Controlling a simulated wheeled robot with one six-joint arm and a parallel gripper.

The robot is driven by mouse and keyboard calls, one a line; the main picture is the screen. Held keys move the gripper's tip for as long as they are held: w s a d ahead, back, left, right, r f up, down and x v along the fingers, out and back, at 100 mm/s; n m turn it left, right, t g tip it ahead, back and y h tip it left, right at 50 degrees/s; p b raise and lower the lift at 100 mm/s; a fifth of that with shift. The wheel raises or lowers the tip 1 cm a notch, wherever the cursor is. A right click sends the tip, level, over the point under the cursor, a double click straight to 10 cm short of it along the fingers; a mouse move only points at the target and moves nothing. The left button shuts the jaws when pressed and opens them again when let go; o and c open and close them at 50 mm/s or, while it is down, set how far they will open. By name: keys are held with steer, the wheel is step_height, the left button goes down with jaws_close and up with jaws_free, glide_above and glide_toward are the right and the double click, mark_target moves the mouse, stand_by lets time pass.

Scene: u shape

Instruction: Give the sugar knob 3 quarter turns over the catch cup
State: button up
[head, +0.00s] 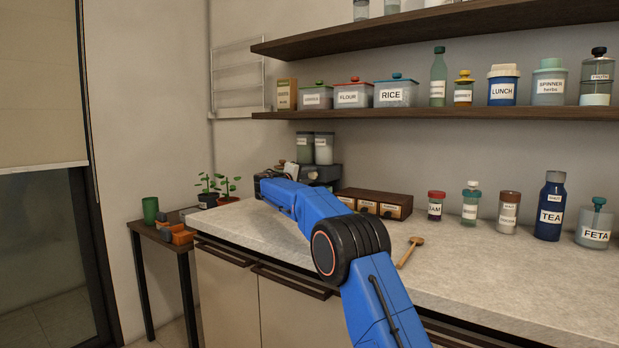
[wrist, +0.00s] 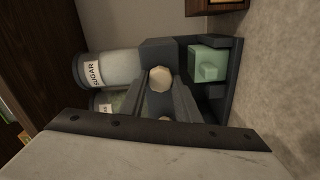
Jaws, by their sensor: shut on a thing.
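The sugar canister (wrist: 110,68), clear with a white label, lies sideways in the wrist view because that view is turned. It is mounted on a dark grey dispenser (head: 327,171), which stands at the back left of the counter in the head view. The pale, many-sided sugar knob (wrist: 160,78) is on the dispenser's front. My gripper (wrist: 160,88) is shut on this knob, a grey finger on either side. The pale green catch cup (wrist: 208,64) sits in the dark bay below the sugar side. My arm hides part of the dispenser in the head view.
A second canister (wrist: 106,102) stands beside the sugar, with another pale knob (wrist: 165,119). A wooden drawer box (head: 375,202) is right of the dispenser, then several labelled jars. A wooden spoon (head: 411,251) lies on the counter (head: 480,275). Potted plants (head: 227,198) stand left.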

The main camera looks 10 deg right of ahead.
steer(key=shift+f+n, duration=0.1)
steer(key=shift+n, duration=1.2)
steer(key=o, duration=1)
steer(key=shift+a, duration=0.1)
steer(key=v, duration=1.7)
steer(key=shift+s+a, duration=0.15)
